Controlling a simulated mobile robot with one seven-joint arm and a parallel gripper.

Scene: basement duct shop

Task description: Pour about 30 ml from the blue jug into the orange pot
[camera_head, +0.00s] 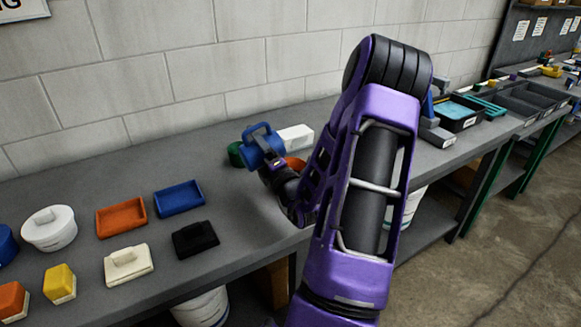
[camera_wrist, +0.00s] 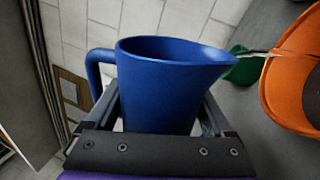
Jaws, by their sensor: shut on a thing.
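My gripper (camera_head: 271,166) is shut on the blue jug (camera_head: 262,146), whose body sits between the two fingers in the wrist view (camera_wrist: 165,88). The jug is tilted, with its handle at the left and its spout at the right in the wrist view. A thin clear streak runs from the spout tip to the orange pot (camera_wrist: 283,88), over its rim. The pot is cut off by the picture edge there. In the head view the orange pot (camera_head: 297,163) is mostly hidden behind my arm. The liquid levels inside the jug and pot cannot be seen.
A green container (camera_head: 236,154) stands just beside the jug, and a white block (camera_head: 296,138) lies behind. An orange tray (camera_head: 121,217), a blue tray (camera_head: 179,198), a black lidded box (camera_head: 195,239) and a white round box (camera_head: 49,228) are at left on the grey bench.

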